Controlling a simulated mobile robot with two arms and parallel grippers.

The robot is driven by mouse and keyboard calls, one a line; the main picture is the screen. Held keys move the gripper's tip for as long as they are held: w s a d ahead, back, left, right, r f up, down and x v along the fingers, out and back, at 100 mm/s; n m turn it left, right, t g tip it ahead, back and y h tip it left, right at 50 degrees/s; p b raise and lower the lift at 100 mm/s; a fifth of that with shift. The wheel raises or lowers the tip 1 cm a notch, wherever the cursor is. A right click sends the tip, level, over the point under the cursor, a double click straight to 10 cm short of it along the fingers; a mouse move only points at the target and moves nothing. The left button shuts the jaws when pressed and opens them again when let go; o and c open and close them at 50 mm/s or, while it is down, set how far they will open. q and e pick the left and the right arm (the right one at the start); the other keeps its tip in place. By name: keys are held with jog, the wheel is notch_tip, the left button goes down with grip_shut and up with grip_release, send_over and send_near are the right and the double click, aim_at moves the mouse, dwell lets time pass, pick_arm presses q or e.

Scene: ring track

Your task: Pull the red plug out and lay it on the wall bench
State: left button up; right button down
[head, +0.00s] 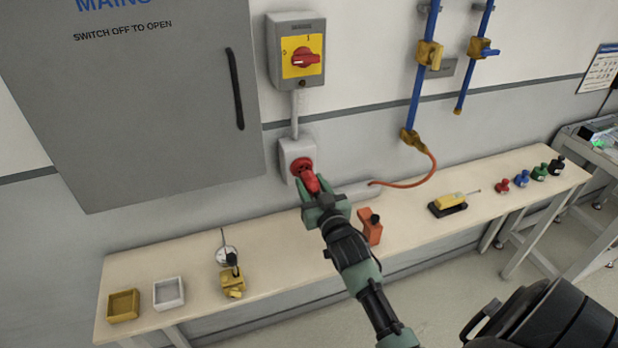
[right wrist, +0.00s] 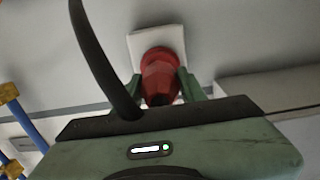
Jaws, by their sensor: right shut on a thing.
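The red plug (head: 310,181) is at the red socket (head: 302,165) on a white wall box, below the rotary switch. My right gripper (head: 318,193) is shut on the plug. In the right wrist view the plug (right wrist: 160,78) sits between the two green fingers, its far end against the white box (right wrist: 150,42). I cannot tell whether it is fully seated. The wall bench (head: 290,272) runs along the wall below. My left gripper is not in view.
On the bench stand two small trays (head: 123,305), (head: 168,293), a dial gauge (head: 227,254), a brass valve (head: 232,281), an orange block (head: 370,228), a yellow tool (head: 450,203) and several coloured knobbed pieces (head: 522,179). Bare bench lies between the valve and orange block.

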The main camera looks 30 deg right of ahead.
aim_at(316, 194)
jog(key=shift+p+v, duration=0.85)
jog(key=shift+v, duration=1)
